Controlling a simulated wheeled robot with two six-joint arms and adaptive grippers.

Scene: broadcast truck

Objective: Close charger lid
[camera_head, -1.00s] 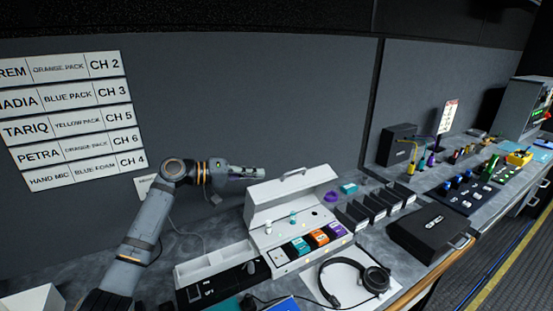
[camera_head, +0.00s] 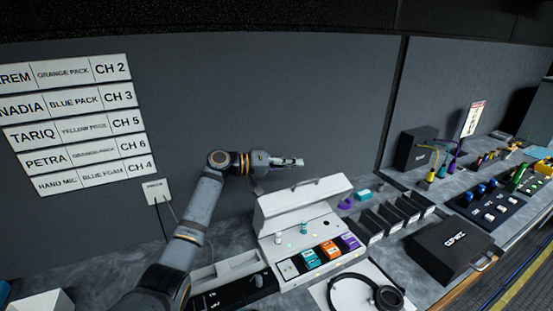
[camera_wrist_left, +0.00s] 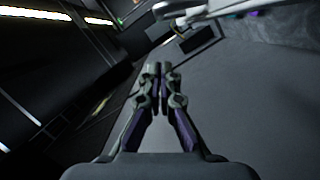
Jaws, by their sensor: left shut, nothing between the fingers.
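The white charger (camera_head: 330,262) stands on the counter with its lid (camera_head: 305,204) raised and open, a handle along the lid's top edge. Teal, orange and purple packs sit in its front row. My left gripper (camera_head: 298,162) is shut and empty, held above and behind the raised lid, near its upper left. It looks apart from the lid. In the left wrist view the closed fingertips (camera_wrist_left: 162,68) point over a dark grey surface, and a white edge with a handle (camera_wrist_left: 190,12) shows at the top. My right gripper is out of view.
Black headphones (camera_head: 366,294) lie in front of the charger. Dark holders (camera_head: 395,216) and a black case (camera_head: 450,246) stand to its right. A wall socket with cables (camera_head: 156,191) is behind my left arm. The grey wall is close behind.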

